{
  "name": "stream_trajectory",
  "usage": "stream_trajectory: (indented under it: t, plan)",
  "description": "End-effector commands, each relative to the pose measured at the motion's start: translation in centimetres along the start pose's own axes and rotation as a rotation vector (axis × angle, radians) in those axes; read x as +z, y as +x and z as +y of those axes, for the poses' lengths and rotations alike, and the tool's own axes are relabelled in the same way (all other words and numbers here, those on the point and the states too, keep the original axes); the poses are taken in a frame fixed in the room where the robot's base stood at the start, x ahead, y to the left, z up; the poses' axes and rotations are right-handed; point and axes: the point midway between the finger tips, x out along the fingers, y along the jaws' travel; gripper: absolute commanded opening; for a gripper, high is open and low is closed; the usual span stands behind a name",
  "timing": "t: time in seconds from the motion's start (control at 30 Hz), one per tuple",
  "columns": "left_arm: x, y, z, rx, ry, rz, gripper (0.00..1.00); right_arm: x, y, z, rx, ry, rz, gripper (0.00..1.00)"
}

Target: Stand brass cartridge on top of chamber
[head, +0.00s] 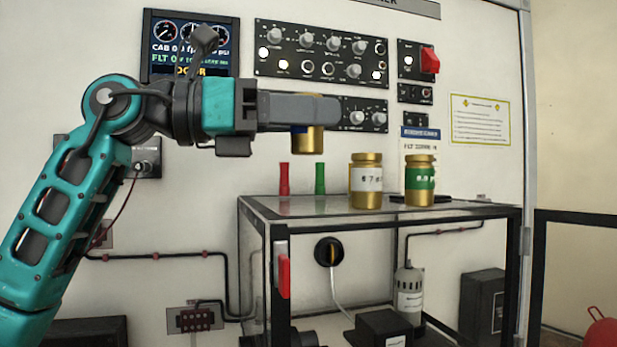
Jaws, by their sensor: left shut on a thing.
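My left gripper (318,110) reaches in from the left and is shut on a brass cartridge (309,141). The cartridge has a blue band, and the gripper fingers hide its upper part. It hangs in the air above the chamber (262,216), a clear-walled box with a black frame, clear of its top. Two other brass cartridges stand upright on the chamber's top: a white-labelled one (366,181) and, to its right, a green-labelled one (420,180). My right gripper is not in view.
A small red piece (284,179) and a small green piece (320,178) stand on the chamber top, left of the standing cartridges. The top's left front is bare. A control panel (320,53) is on the wall behind. A red handle (282,276) is on the chamber front.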

Motion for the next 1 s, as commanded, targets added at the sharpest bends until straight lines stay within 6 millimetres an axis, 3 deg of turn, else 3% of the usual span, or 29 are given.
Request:
stream_trajectory:
  t: [0.43,0.9,0.93,1.0]
  plan:
    - [-5.3,0.0,0.0,0.000,-0.001,-0.002,0.04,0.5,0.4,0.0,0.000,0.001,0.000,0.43]
    - [-6.2,0.0,0.0,0.000,0.002,-0.002,0.04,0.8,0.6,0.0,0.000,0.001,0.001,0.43]
    - [-6.2,0.0,0.0,0.000,0.002,0.000,0.43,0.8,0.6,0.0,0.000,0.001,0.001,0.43]
    - [-6.1,0.0,0.0,0.000,0.001,0.000,0.49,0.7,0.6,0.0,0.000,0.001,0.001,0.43]
